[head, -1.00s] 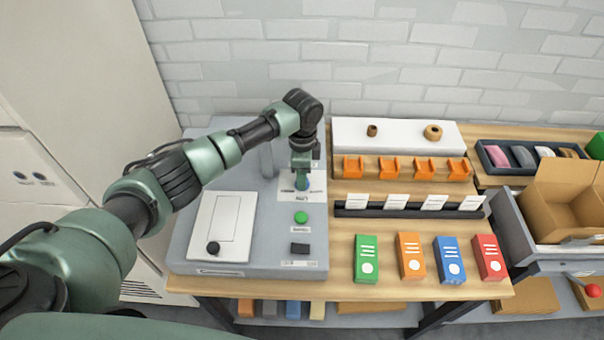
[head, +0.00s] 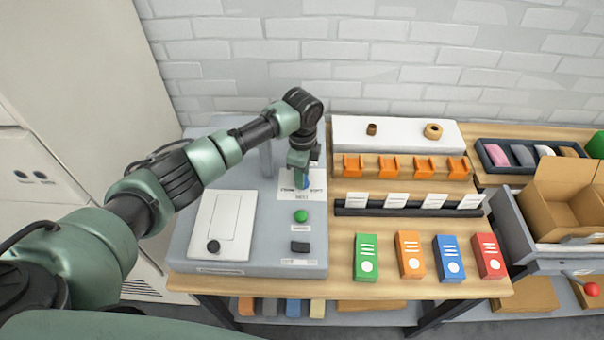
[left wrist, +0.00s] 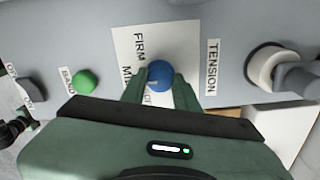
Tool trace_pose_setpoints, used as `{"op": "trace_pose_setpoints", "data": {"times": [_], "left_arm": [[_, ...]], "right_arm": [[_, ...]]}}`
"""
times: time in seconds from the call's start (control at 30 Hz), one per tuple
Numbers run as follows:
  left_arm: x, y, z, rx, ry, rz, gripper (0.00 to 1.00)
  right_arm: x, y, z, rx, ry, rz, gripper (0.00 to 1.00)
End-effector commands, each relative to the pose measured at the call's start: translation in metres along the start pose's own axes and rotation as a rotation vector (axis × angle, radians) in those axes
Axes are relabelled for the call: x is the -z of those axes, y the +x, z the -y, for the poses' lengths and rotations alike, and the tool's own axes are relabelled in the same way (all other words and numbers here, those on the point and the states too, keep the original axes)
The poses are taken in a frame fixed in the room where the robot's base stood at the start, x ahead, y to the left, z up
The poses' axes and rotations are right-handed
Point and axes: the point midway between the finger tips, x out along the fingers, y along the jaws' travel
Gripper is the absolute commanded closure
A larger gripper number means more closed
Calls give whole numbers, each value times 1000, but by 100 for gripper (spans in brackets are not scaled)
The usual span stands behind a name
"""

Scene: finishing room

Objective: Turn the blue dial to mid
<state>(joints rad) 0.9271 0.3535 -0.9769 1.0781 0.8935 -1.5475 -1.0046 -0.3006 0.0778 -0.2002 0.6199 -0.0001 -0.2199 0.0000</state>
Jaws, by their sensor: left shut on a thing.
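The blue dial (left wrist: 159,74) sits on a white card (left wrist: 125,45) with the printed words FIRM and MID and a third, partly hidden word. A TENSION label is beside it. In the head view the dial (head: 304,181) is mostly hidden by my left gripper (head: 300,177), which points down over it. In the left wrist view my left gripper (left wrist: 160,88) has its two green fingers on either side of the dial, shut on it. A small pale mark shows on the dial; I cannot tell exactly which word it points at. My right gripper is not in view.
Coloured boxes stand to the right, with orange holders (head: 425,168) behind. A grey post (head: 266,160) rises near my gripper.

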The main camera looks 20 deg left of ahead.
Motion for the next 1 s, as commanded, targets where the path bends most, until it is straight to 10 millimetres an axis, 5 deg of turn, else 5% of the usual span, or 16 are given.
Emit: {"op": "trace_pose_setpoints", "data": {"times": [0.1, 0.47, 1.0], "left_arm": [[1, 0, 0, 0, 0, -1, 48], [1, -4, 0, 2, 0, -2, 48], [1, -75, 0, 1, 1, -1, 48]], "right_arm": [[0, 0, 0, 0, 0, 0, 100], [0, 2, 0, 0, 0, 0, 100], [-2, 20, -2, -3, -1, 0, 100]]}}
